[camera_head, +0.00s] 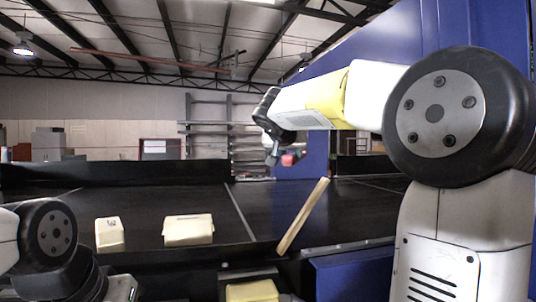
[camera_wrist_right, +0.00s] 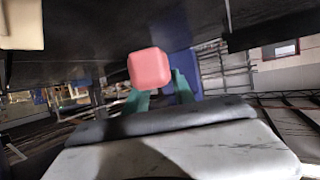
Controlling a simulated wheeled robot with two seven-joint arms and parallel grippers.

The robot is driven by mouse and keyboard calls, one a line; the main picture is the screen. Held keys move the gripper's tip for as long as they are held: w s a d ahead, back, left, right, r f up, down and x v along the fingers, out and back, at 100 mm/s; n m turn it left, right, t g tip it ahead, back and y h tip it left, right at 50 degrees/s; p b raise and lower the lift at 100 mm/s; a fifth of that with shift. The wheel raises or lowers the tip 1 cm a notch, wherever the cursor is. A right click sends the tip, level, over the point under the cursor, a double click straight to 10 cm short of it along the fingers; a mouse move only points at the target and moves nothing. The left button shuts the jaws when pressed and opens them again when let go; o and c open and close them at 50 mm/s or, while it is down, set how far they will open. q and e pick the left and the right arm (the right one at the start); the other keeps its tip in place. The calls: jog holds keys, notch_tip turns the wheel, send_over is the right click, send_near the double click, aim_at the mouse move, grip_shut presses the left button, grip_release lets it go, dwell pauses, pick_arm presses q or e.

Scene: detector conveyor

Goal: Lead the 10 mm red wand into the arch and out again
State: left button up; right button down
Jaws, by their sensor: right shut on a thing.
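The red wand (camera_head: 292,159) shows as a small red piece at the tip of my right gripper (camera_head: 279,155) in the head view. In the right wrist view its blunt red end (camera_wrist_right: 150,68) faces the camera, between and beyond the teal fingers of my right gripper (camera_wrist_right: 161,92), which is shut on it. The rest of its length is hidden. The wand is held above the black conveyor (camera_head: 262,200), in front of the blue arch housing (camera_head: 312,150). My right arm hides part of the housing. My left arm shows at lower left, but its gripper is out of view.
Two cream boxes lie on the conveyor at left, a small one (camera_head: 110,234) and a wider one (camera_head: 188,230). Another yellowish box (camera_head: 252,291) is at the bottom edge. A pale slat (camera_head: 302,217) leans at the conveyor's near edge. The middle of the belt looks clear.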

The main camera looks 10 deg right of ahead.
jog(key=w+d, duration=0.2)
jog(key=d, duration=2.9)
jog(key=s+a, duration=0.2)
jog(key=a, duration=3.8)
jog(key=shift+s+a, duration=0.15)
jog(key=shift+s, duration=0.25)
